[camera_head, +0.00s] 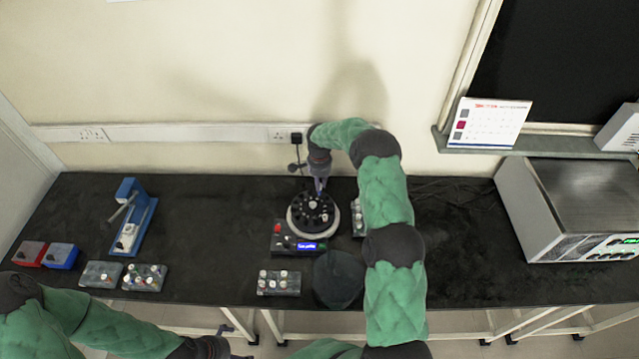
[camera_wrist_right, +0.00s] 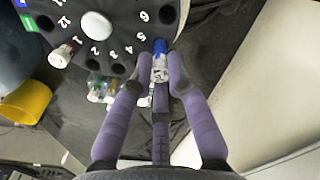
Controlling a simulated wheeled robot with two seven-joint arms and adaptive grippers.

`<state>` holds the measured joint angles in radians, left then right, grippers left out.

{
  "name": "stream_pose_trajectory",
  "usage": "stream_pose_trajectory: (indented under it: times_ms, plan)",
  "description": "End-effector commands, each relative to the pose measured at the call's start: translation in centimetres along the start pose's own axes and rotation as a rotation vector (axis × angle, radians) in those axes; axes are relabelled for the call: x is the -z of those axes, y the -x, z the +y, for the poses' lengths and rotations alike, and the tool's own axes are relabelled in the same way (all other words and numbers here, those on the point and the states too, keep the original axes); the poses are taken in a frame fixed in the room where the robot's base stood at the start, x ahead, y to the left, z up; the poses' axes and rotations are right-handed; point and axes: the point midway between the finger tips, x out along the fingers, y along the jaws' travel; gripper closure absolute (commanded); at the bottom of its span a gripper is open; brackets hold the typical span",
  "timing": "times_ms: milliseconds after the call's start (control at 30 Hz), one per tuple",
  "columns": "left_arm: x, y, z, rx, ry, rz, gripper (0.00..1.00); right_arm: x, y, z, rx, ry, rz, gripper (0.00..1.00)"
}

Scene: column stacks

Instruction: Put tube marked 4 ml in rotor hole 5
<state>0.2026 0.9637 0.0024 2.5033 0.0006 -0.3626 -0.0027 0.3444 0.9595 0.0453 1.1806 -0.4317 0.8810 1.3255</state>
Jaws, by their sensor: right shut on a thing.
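My right gripper (camera_head: 319,190) is over the back of the dark round rotor (camera_head: 300,208) in the head view. In the right wrist view the gripper (camera_wrist_right: 161,68) is shut on a small clear tube with a blue end (camera_wrist_right: 160,49). The blue end is at the rotor's rim, close to the printed 5. I cannot tell how far the tube is in a hole, and its volume mark is not readable. The rotor (camera_wrist_right: 98,8) shows white numbers and a white centre knob. My left gripper (camera_head: 238,340) is low, before the table's front edge; its jaws are unclear.
A tube with a red and white cap (camera_wrist_right: 61,56) sits at the rotor's rim. Tube racks stand front of the rotor (camera_head: 279,283), right of it (camera_head: 358,217) and at left (camera_head: 145,278). A blue stand (camera_head: 143,225) and a grey instrument (camera_head: 570,215) flank the table.

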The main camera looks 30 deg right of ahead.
Motion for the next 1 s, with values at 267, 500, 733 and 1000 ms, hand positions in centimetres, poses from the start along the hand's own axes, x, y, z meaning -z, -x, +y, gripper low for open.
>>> stream_pose_trajectory:
  times_ms: [267,500,733,1000]
  plan:
    - [0.0,-0.6,-0.2,0.000,0.000,0.000,0.00,0.0,-0.9,0.0,0.000,0.000,0.000,0.93]
    - [0.0,-1.1,-0.4,0.000,0.000,0.000,0.00,0.0,-1.5,0.0,0.000,0.000,0.000,0.93]
    - [0.1,-1.5,-0.5,0.000,0.000,0.000,0.00,0.0,-2.1,0.0,0.000,0.000,0.000,0.93]
    - [0.1,-1.9,-0.7,0.000,0.000,0.000,0.00,0.0,-2.6,0.0,0.000,0.000,0.000,0.93]
